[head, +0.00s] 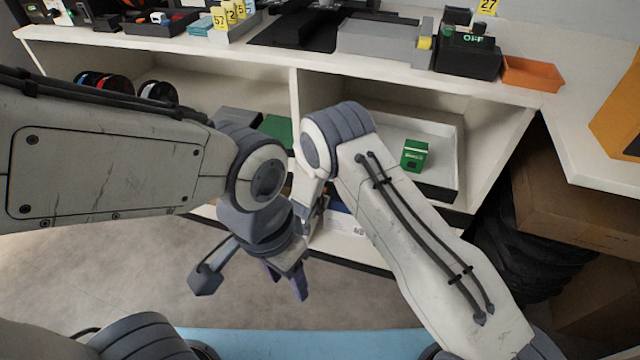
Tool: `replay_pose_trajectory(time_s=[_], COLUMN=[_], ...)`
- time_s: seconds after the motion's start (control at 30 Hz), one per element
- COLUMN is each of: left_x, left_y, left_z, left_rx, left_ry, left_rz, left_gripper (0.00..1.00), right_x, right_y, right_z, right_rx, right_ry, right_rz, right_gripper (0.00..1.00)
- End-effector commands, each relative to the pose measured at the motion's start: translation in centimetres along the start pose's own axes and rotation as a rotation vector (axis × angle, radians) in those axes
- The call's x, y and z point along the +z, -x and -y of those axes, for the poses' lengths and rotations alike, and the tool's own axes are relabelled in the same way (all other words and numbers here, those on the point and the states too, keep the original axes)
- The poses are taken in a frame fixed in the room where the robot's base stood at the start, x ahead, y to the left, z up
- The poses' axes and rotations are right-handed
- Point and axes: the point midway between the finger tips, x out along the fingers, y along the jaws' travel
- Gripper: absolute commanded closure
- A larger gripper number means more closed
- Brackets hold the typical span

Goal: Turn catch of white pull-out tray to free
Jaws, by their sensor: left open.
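The white pull-out tray (455,165) sits in the right-hand shelf compartment under the counter. A small green box stands in it. My right arm covers the tray's left part, and I cannot make out its catch. My left gripper (287,283) hangs in front of the shelf, left of and below the tray, open with nothing seen between its fingers. My right arm bends down behind my left wrist. The right gripper is mostly hidden there, and its jaws cannot be read.
The green box (414,155) is loose in the tray. Spools (115,84) lie in the left compartment. The counter holds a black "OFF" box (468,55), an orange bin (533,73) and a grey unit with a yellow knob (424,43). Cartons (570,205) stand at right. Floor at left is clear.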

Motion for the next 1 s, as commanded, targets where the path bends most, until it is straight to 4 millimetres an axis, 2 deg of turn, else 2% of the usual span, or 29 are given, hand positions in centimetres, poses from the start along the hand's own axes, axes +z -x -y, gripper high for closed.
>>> replay_pose_trajectory(time_s=[0.03, 0.23, 0.8, 0.83, 0.87, 0.9, 1.0], left_x=[-0.1, -0.1, -0.1, -0.1, -0.1, -0.1, -0.2], left_y=[1.3, 2.6, 3.0, 3.0, 3.0, 3.0, 3.0], left_z=[-0.1, -0.2, -0.2, -0.2, -0.2, -0.2, -0.2], left_rx=[0.0, 0.0, 0.0, 0.0, 0.0, 0.0, 0.0], left_ry=[0.0, 0.0, 0.0, 0.0, 0.0, 0.0, 0.0], left_rz=[0.0, 0.0, 0.0, 0.0, 0.0, 0.0, 0.0], left_gripper=[0.5, 0.5, 0.5, 0.5, 0.5, 0.5, 0.5], right_x=[-0.4, -0.3, -0.2, -0.2, -0.2, -0.2, -0.2], right_y=[0.4, 0.2, 0.0, 0.0, 0.0, 0.0, 0.0], right_z=[0.2, 0.3, 0.3, 0.3, 0.3, 0.3, 0.2], right_rx=[0.013, 0.058, 0.077, 0.077, 0.077, 0.077, 0.078], right_ry=[0.015, 0.062, 0.082, 0.082, 0.082, 0.082, 0.082], right_rz=[-0.002, -0.004, -0.007, -0.007, -0.007, -0.007, -0.006], right_gripper=[1.0, 1.0, 1.0, 0.58, 0.47, 0.37, 0.37])
